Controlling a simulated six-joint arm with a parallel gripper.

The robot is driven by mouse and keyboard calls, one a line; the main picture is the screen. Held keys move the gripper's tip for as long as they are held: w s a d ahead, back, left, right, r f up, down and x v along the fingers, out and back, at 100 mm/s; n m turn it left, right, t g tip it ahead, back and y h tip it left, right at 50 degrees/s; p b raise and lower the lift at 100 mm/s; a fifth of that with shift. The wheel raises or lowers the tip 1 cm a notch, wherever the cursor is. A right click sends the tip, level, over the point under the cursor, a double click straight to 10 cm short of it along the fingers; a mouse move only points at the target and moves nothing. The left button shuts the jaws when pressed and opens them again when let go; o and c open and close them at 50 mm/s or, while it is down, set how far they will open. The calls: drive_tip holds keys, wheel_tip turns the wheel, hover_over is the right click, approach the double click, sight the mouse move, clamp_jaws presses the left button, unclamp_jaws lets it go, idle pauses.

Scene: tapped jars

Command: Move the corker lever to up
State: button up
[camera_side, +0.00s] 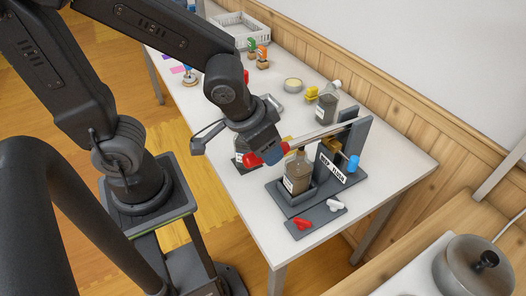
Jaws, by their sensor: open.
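The corker is a dark grey stand (359,138) on a dark base at the right of the table. Its lever (322,133) is a pale bar running from the top of the stand down to the left. A jar of brown contents (298,174) stands upright in the corker's base, under the lever. My gripper hides part of the handle end.
A second jar (243,146) stands partly hidden behind my gripper. A third jar (327,106) stands behind the lever. Red (302,224) and white (335,205) taps lie on a small grey mat in front. A white basket (238,27) is at the far end.

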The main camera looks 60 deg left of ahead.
wheel_tip(320, 180, up, 16)
drive_tip(key=w+a+g+h, duration=0.2)
drive_tip(key=w+g, duration=0.3)
drive_tip(key=g, duration=0.4)
drive_tip(key=x, duration=0.6)
drive_tip(key=w+a+x, duration=0.1)
drive_tip(key=x, duration=0.5)
drive_tip(key=f+x, duration=0.1)
drive_tip(key=x, duration=0.5)
drive_tip(key=shift+w+a+f, duration=0.1)
drive_tip(key=shift+w+f, duration=0.15)
clamp_jaws()
